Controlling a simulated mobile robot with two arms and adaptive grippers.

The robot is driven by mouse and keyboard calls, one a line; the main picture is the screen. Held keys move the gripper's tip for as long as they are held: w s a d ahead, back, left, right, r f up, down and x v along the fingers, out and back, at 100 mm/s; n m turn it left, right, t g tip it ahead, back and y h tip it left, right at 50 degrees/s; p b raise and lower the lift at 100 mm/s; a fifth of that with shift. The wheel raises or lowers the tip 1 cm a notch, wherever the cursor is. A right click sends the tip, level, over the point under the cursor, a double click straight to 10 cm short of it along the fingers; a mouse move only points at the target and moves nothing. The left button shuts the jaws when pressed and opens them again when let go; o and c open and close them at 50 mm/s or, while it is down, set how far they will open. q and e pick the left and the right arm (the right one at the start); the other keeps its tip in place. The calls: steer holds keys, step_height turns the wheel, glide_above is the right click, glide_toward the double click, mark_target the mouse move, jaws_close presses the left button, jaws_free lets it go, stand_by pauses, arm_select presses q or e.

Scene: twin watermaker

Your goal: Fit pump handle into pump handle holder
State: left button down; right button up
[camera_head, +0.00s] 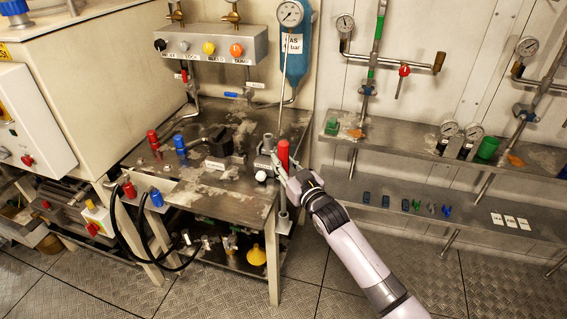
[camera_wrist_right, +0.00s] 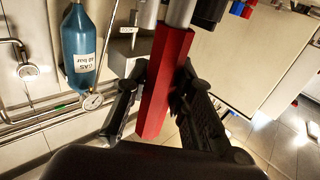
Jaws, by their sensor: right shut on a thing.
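The pump handle (camera_head: 283,154) shows as a red grip standing about upright at the right front corner of the metal workbench. In the right wrist view the red six-sided grip (camera_wrist_right: 166,85) lies between the two black fingers, with a bare metal rod (camera_wrist_right: 181,12) at its upper end. My right gripper (camera_head: 291,178) is shut on this red grip. A grey upright cylinder (camera_head: 267,144) stands just left of the grip, close beside it. I cannot tell for certain which part is the pump handle holder, or whether the rod sits in it. My left gripper is not in view.
The workbench (camera_head: 215,185) carries red and blue fittings and a black block (camera_head: 220,141). A valve panel (camera_head: 212,45) and a blue gas bottle (camera_head: 298,50) are on the wall behind. Shelves (camera_head: 400,140) with small parts are at the right. Floor is free in front.

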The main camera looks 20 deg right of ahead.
step_height(320, 180, down, 7)
steer(key=b, duration=0.4)
stand_by(2.0)
steer(key=o, duration=0.9)
steer(key=shift+r, duration=0.1)
steer(key=shift+o, duration=0.8)
steer(key=s+d, duration=0.2)
steer(key=s, duration=1)
steer(key=shift+d, duration=0.15)
steer(key=shift+w, duration=0.1)
